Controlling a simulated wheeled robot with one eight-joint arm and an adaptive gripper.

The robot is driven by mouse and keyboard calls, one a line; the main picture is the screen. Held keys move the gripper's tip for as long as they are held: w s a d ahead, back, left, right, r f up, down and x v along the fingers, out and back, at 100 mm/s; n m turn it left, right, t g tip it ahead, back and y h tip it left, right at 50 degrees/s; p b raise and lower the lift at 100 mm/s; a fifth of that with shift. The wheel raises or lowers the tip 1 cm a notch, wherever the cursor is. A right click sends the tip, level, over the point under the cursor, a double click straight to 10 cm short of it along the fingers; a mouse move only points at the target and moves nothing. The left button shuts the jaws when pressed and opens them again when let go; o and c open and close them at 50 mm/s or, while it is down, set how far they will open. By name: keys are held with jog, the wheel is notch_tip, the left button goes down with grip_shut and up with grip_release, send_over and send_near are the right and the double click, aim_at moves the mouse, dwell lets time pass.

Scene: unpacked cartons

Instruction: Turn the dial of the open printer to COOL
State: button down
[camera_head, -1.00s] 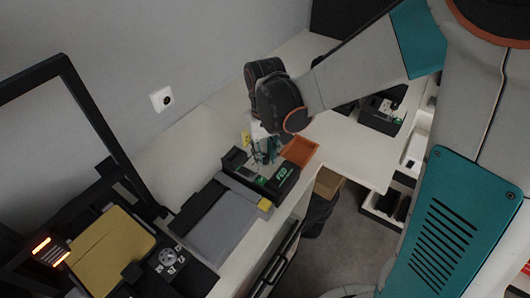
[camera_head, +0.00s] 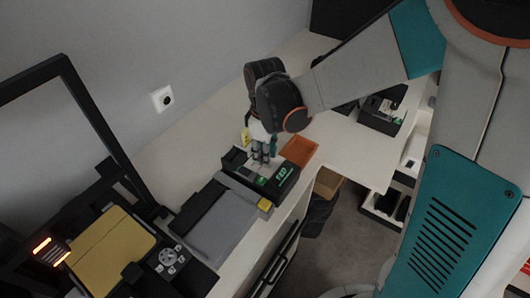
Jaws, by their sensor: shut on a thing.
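The open-framed printer stands at the lower left, with a black frame (camera_head: 95,118) and a yellow bed plate (camera_head: 108,255). My gripper (camera_head: 263,158) is well away from this dial, up and to the right. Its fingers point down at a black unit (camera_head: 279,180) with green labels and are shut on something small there. What they hold is hidden by the fingers and too small to make out.
A grey flat-topped device (camera_head: 213,226) lies between the printer and the black unit. An orange tray (camera_head: 299,150) sits right beside the unit. Another black device (camera_head: 382,116) stands farther right. The white tabletop (camera_head: 365,152) is clear between them.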

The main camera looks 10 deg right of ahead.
jog(key=shift+w+n, duration=0.1)
jog(key=shift+n, duration=0.3)
jog(key=c, duration=1.3)
grip_release()
jog(key=shift+c, duration=0.2)
jog(key=shift+r, duration=0.1)
notch_tip(320, 180, up, 12)
jog(key=shift+s, duration=0.2)
jog(key=s+d+r+m+t, duration=0.2)
jog(key=s+d+m+t, duration=0.5)
jog(key=s+d+m, duration=0.3)
jog(key=s+m, duration=0.2)
jog(key=s, duration=0.1)
jog(key=shift+d, duration=0.15)
